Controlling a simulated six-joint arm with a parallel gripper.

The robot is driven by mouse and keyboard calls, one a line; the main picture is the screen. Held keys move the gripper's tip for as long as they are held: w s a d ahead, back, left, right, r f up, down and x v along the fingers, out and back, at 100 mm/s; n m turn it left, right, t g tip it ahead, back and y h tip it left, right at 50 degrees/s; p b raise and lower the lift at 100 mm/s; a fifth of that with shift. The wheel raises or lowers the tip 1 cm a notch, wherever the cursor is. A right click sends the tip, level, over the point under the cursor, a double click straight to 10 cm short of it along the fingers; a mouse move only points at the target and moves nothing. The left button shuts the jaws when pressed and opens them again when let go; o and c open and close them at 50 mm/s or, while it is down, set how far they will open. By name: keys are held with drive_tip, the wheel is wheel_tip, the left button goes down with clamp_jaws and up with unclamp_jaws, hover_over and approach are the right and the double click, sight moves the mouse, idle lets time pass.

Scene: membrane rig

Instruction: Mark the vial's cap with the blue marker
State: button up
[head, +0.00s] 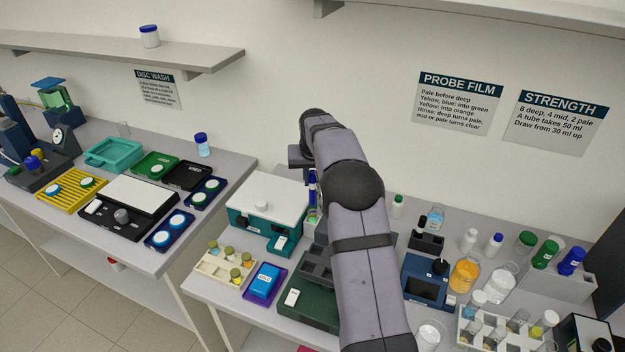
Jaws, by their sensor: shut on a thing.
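My gripper (310,172) is partly hidden behind my own arm, above the right bench beside the teal box. It is shut on a slim upright blue thing (312,187), which looks like the blue marker. A small greenish clear thing (312,213) shows just under it; I cannot tell whether they touch.
The teal box with a white lid (265,205) stands close left of my gripper. A rack of yellow-capped jars (224,268), a blue pack on a purple tray (265,282) and a dark green device (308,303) lie nearer. Bottles, an orange beaker (465,275) and tube racks crowd the right.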

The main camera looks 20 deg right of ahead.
drive_tip(key=shift+r+p, duration=1.3)
drive_tip(key=shift+r, duration=0.65)
